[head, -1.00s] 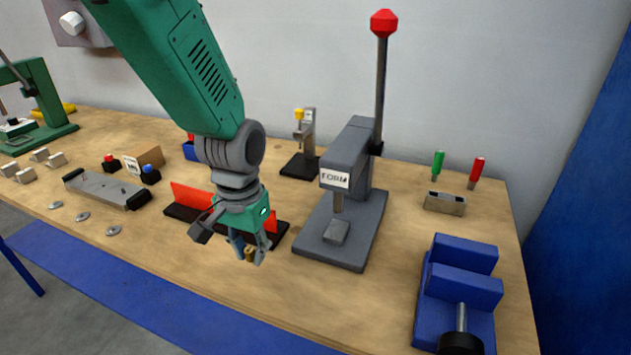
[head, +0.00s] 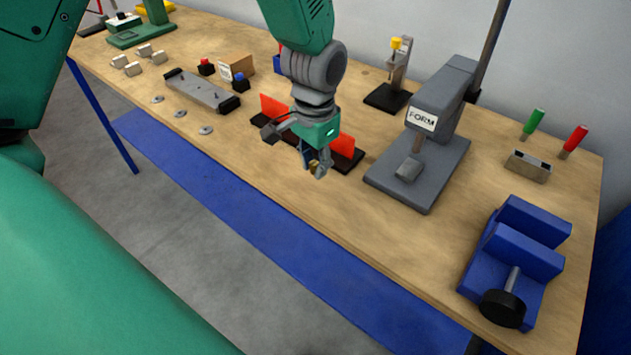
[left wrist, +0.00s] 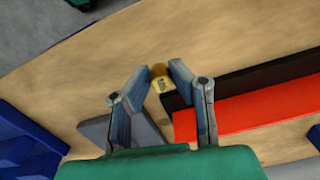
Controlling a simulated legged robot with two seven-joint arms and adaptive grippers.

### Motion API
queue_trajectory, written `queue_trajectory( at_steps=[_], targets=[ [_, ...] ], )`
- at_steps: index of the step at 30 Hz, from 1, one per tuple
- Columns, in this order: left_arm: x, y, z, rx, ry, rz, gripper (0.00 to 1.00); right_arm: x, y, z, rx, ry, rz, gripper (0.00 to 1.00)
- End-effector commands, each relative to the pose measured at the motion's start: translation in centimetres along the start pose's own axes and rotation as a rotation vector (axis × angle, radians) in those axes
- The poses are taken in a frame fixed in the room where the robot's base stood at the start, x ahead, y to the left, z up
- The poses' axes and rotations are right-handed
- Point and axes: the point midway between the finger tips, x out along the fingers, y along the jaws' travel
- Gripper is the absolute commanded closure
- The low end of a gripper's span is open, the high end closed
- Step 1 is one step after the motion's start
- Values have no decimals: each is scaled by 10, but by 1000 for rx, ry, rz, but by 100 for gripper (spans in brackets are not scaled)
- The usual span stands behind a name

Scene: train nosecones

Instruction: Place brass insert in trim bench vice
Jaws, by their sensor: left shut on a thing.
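My left gripper (head: 313,168) is above the front part of the bench, in front of the red fence. It is shut on the brass insert (left wrist: 161,82), a small gold-coloured piece held between the fingertips. In the head view the brass insert (head: 313,166) is small and partly hidden by the fingers. The trim bench vice (head: 521,250) is blue, with a black round handle, at the right end of the bench. Its jaws stand apart with a gap between them, and the gripper is well to the left of it. My right gripper is not in view.
The grey FORM press (head: 430,145) stands between the gripper and the vice. The red fence (head: 341,145) on a black base is behind the gripper. A metal holder (head: 528,166) and green and red-handled tools are behind the vice. The bench front edge is clear.

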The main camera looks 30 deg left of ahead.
Motion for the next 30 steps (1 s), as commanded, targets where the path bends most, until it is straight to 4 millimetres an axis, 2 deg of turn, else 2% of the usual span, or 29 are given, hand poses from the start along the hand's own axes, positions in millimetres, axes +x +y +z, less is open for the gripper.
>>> queue_trajectory(
  at_steps=[6, 12, 25, 26, 27, 30],
  targets=[
    [30, 0, 1, 0, -2, 0, 100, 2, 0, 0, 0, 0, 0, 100],
    [47, 0, 0, 0, 1, -1, 100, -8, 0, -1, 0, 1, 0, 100],
    [54, 0, 0, 0, 1, -1, 100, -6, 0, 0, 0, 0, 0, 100],
    [53, 0, 0, 0, 2, -1, 72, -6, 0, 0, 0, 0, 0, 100],
    [53, 0, 0, 0, 2, -1, 62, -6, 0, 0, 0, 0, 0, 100],
    [53, 0, 0, 0, 2, -1, 62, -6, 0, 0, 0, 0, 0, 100]
  ],
)
